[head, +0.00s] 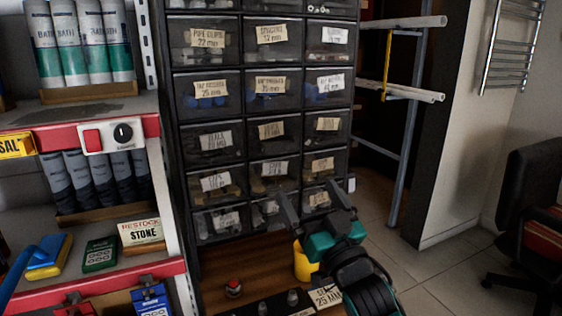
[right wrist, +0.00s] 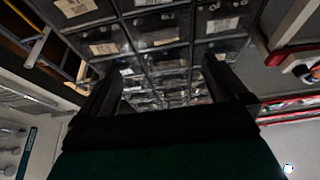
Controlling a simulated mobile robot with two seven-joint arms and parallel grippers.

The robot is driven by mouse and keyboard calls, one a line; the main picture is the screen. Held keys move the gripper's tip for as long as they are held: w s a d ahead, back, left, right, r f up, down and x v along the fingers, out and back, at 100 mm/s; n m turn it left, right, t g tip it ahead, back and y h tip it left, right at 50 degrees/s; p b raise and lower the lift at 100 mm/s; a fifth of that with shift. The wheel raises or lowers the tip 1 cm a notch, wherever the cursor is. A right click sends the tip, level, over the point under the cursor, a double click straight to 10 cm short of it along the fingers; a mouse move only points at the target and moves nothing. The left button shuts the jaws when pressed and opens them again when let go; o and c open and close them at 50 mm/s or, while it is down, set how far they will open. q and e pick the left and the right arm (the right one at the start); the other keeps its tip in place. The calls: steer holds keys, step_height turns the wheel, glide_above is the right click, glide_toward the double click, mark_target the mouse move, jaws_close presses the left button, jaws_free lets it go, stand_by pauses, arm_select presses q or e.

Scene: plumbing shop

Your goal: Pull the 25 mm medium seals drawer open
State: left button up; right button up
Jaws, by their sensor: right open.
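The black drawer cabinet (head: 243,110) stands in the middle of the head view, with several clear-fronted drawers carrying paper labels. All drawers look shut. One middle-row left drawer has a label (head: 214,141) that seems to read "seals", but its size is too blurred to read, so I cannot tell for sure which one is the 25 mm medium seals drawer. My right gripper (head: 312,201) is open and empty, in front of the lower right drawers and partly hiding the bottom row. The right wrist view shows its two fingers (right wrist: 166,72) apart, facing the drawer fronts. My left gripper is not in view.
A wooden shelf below the drawers holds a yellow item (head: 305,262), a red-topped fitting (head: 233,288) and a "25 mm" card (head: 327,297). Shelves with tubes (head: 85,45) stand at left. A pipe rack (head: 405,100) and a chair (head: 535,200) are at right, with open floor between.

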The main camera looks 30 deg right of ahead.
mark_target(281, 148)
steer(key=x, duration=1.1)
steer(key=shift+w+b, duration=0.15)
steer(key=shift+b, duration=0.2)
steer(key=shift+w+r, duration=0.15)
steer(key=shift+w, duration=0.2)
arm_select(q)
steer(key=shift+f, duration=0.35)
